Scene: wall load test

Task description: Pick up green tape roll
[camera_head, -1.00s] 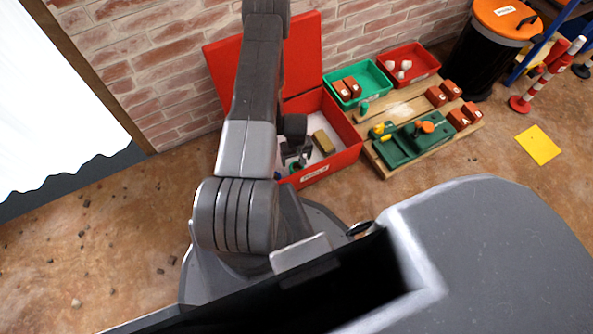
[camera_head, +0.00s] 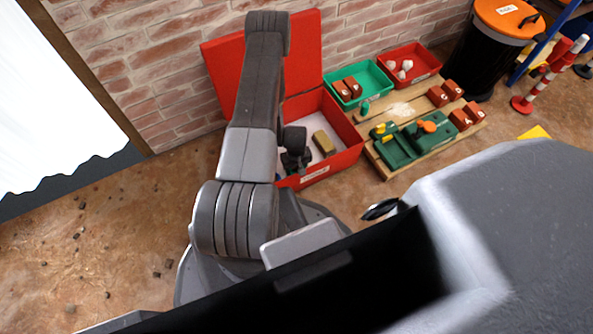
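My gripper (camera_head: 297,160) is a small dark shape at the end of my arm, low inside the open red box (camera_head: 342,160). My arm partly covers it, and its fingers are too small and dark to read. I cannot make out a green tape roll for certain in the box; the part behind my arm is hidden. A small green round piece (camera_head: 365,107) stands on the wooden pallet board to the right of the box, apart from my gripper. It is too small to tell whether it is a tape roll.
A tan block (camera_head: 323,142) lies in the red box, right of my gripper. Green (camera_head: 371,71) and red (camera_head: 424,60) bins stand behind. A brick wall closes the back.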

